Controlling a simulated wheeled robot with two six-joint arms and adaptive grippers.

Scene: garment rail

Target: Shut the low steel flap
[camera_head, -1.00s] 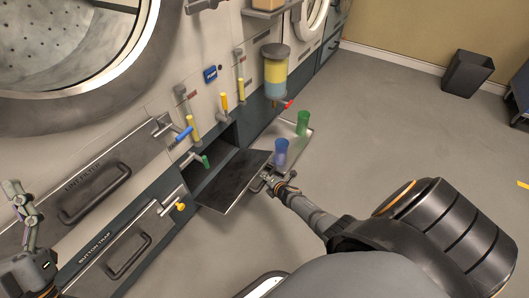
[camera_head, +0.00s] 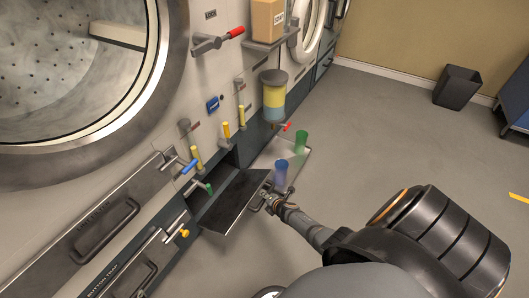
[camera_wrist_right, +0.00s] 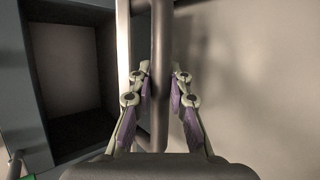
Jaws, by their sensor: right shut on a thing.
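The low steel flap (camera_head: 237,203) is a dark plate standing open, tilted out from a dark recess (camera_head: 217,200) low in the machine front. My right gripper (camera_head: 266,197) is at its outer side, beside the blue cup. In the right wrist view, my right gripper (camera_wrist_right: 160,72) has its fingers on both sides of a grey handle bar (camera_wrist_right: 160,30) and is shut on it. The flap's pale edge (camera_wrist_right: 123,45) runs beside the bar there, with the open dark recess (camera_wrist_right: 70,75) to the left. My left gripper is out of view.
A blue cup (camera_head: 281,173) and a green cup (camera_head: 301,142) stand on a pale tray (camera_head: 266,160) close behind my right gripper. Levers with blue (camera_head: 189,167), green (camera_head: 208,188) and yellow (camera_head: 184,233) ends jut out near the flap.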

